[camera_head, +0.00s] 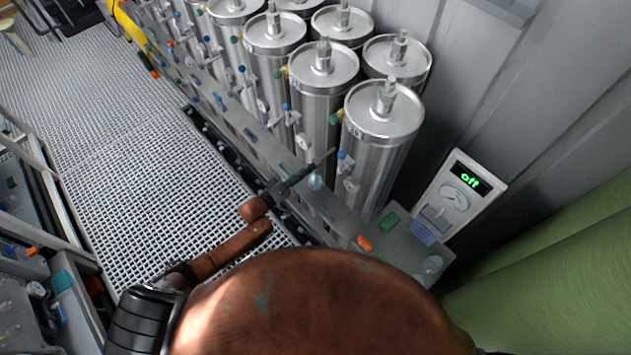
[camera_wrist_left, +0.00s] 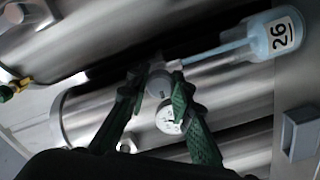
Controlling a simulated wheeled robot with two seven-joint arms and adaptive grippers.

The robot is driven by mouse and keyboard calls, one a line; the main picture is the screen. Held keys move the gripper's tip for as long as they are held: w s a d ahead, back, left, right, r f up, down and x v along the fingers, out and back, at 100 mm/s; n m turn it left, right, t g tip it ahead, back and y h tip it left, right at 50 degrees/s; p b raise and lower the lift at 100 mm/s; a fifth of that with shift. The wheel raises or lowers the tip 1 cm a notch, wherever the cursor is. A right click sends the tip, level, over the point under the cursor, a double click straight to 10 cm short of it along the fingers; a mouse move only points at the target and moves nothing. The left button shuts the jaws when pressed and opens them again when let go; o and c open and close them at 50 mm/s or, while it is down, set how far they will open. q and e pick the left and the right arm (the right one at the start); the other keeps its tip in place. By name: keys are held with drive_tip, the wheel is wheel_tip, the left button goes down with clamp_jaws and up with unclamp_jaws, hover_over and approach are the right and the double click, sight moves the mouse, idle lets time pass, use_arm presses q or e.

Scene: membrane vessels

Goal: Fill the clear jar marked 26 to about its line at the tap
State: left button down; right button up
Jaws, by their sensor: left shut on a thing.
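The clear jar marked 26 (camera_wrist_left: 272,38) shows sideways in the left wrist view, with pale blue liquid inside. A thin pale blue stream (camera_wrist_left: 215,50) runs from the tap (camera_wrist_left: 174,66) into its neck. The jar's line and exact level cannot be made out. The jar is a small bluish shape (camera_head: 315,182) below the vessel row in the head view. My left gripper (camera_head: 330,156) reaches the front of the nearest vessel. Its green fingers (camera_wrist_left: 160,88) are shut on the tap's round grey handle, apart from the jar. My right gripper is not in view.
Several steel vessels (camera_head: 384,108) stand in rows behind a rail. A green block (camera_head: 389,223), an orange block (camera_head: 363,243) and a small clear container (camera_head: 433,264) are on the near ledge. The grated floor (camera_head: 120,140) is open.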

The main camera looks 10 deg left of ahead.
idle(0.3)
use_arm(q)
drive_tip(key=m, duration=0.2)
drive_tip(key=shift+f+m+b, duration=0.1)
drive_tip(key=shift+m+b, duration=0.2)
drive_tip(key=shift+b, duration=0.05)
drive_tip(key=shift+m, duration=0.9)
drive_tip(key=m+b, duration=0.1)
drive_tip(key=m, duration=0.4)
drive_tip(key=shift+b, duration=0.35)
drive_tip(key=m+b, duration=0.1)
drive_tip(key=m, duration=0.3)
drive_tip(key=m+b, duration=0.1)
drive_tip(key=m, duration=0.1)
drive_tip(key=shift+f+m+b, duration=0.1)
drive_tip(key=shift+m+b, duration=0.6)
drive_tip(key=shift+m, duration=0.6)
drive_tip(key=shift+r, duration=0.2)
drive_tip(key=c, duration=1.6)
unclamp_jaws()
